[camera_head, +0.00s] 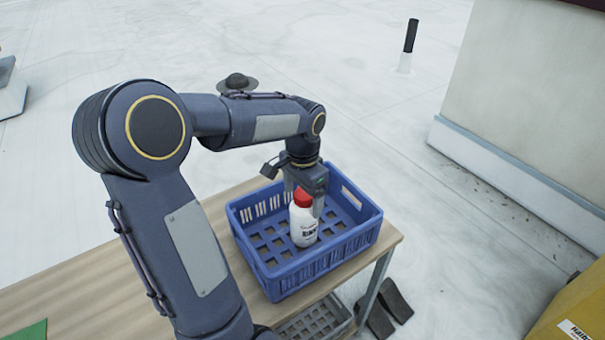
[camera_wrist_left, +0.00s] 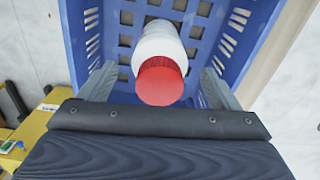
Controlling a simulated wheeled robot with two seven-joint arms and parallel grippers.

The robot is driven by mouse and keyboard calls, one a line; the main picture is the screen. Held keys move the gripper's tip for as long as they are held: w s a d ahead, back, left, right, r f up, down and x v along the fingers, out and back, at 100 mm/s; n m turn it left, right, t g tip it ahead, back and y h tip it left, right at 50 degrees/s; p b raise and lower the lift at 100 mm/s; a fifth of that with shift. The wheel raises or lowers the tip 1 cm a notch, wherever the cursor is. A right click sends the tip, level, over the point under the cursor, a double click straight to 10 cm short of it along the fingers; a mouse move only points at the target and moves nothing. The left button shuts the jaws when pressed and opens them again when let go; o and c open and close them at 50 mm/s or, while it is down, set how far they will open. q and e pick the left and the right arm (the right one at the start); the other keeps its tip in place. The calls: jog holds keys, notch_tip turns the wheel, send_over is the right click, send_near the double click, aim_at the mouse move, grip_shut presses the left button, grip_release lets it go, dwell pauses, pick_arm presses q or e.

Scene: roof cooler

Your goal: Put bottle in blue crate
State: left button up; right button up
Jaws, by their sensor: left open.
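A white bottle (camera_head: 303,224) with a red cap stands inside the blue crate (camera_head: 345,250), near the middle of its slatted floor. My left gripper (camera_head: 304,200) is over the crate, pointing down, with its fingers at the height of the bottle's cap. In the left wrist view the bottle (camera_wrist_left: 160,45) lies between the two spread fingers (camera_wrist_left: 160,88), with a gap on each side of the red cap. The gripper is open. The crate (camera_wrist_left: 83,65) fills much of that view behind the bottle. My right gripper is not seen.
The crate stands at the right end of a wooden table (camera_head: 85,290). A grey crate (camera_head: 312,325) sits below the tabletop. Dark objects (camera_head: 385,307) lie on the floor by the table leg. A yellow object (camera_head: 575,310) is at the lower right.

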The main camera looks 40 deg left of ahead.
pick_arm(q)
notch_tip(320, 180, up, 9)
jog(key=s+d+f+n+t+h, duration=0.2)
jog(key=s+d, duration=0.5)
jog(key=s, duration=0.1)
jog(key=s+d+f+n+t+h, duration=0.1)
jog(key=s+d+f+n+t, duration=0.1)
jog(key=s+d, duration=0.5)
jog(key=shift+s+d+f+t+h, duration=0.2)
jog(key=shift+s+f+t+h, duration=0.2)
jog(key=shift+s+t, duration=0.3)
jog(key=shift+w, duration=0.1)
jog(key=shift+c, duration=0.4)
